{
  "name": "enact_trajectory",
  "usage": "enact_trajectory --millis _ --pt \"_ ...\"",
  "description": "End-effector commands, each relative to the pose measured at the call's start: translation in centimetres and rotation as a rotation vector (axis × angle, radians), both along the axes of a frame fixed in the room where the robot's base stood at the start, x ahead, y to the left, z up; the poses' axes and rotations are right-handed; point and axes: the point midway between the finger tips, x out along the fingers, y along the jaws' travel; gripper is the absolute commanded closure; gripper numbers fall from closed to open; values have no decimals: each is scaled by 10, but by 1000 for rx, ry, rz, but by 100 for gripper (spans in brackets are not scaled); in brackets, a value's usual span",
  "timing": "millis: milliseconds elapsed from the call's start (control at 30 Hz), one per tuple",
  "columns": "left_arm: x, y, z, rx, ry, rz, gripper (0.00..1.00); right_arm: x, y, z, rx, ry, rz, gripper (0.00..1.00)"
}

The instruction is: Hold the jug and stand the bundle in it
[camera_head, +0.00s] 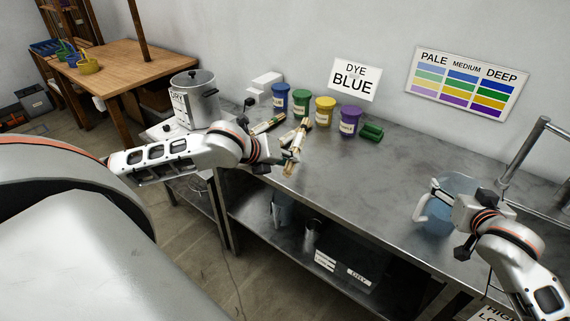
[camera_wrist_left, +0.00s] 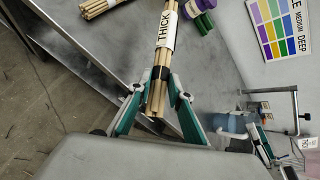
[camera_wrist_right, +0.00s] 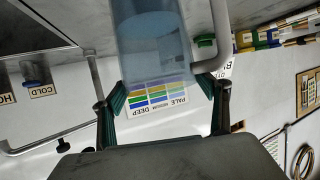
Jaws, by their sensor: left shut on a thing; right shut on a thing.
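A translucent blue jug (camera_head: 457,186) with a white handle (camera_head: 421,211) stands at the right of the bench. My right gripper (camera_head: 448,216) is shut on it. In the right wrist view the jug (camera_wrist_right: 150,35) lies between the fingers (camera_wrist_right: 165,98). The bundle is well apart from the jug.
Another cane bundle (camera_head: 268,123) lies behind my left gripper. Blue, green, yellow and purple tubs (camera_head: 349,121) stand along the wall, with a green roll (camera_head: 372,131) beside them. A steel pot (camera_head: 195,98) is at the left. The bench middle (camera_head: 370,180) is clear. A metal rail (camera_head: 525,150) rises at right.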

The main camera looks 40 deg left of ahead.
Motion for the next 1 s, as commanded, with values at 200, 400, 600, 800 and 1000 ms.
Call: enact_trajectory --millis 200,400,600,800,1000 --pt "27 -4 8 -37 57 129 100 -2 0 -7 -7 10 0 64" --pt "53 -14 15 -91 134 268 100 -2 0 -7 -7 10 0 64" --pt "80 -33 25 -169 222 418 100 -2 0 -7 -7 10 0 64" --pt "110 -62 43 -289 324 590 100 -2 -1 -7 -7 10 0 64" --pt "142 -107 75 -477 439 779 100 -2 -1 -7 -7 10 0 64"
